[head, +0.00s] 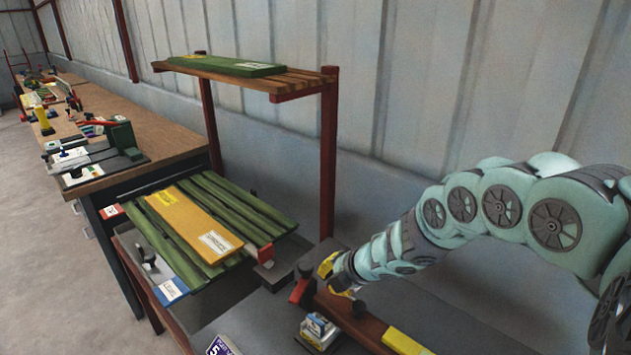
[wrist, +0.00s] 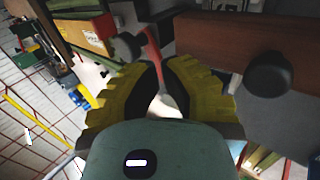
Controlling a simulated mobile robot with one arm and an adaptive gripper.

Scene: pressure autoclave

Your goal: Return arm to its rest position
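My gripper (head: 331,273), with yellow fingers, is at the end of my pale green arm, low over the bench at the lower right in the head view. In the wrist view my gripper (wrist: 161,66) shows its two yellow fingers with dark pads, apart with a gap between them. A red lever-like part (wrist: 154,48) shows in line with that gap; I see no clear grip on it. In the head view a red part (head: 301,291) is just beside the fingers. The arm reaches in from the right edge. No rest position is marked.
A red-brown beam (head: 350,318) with dark knobs lies beside the gripper. A small white-topped block (head: 318,330) stands close in front. Green slats with a yellow plank (head: 200,225) lie left. A red-posted shelf (head: 328,160) rises behind. Corrugated wall is behind the arm.

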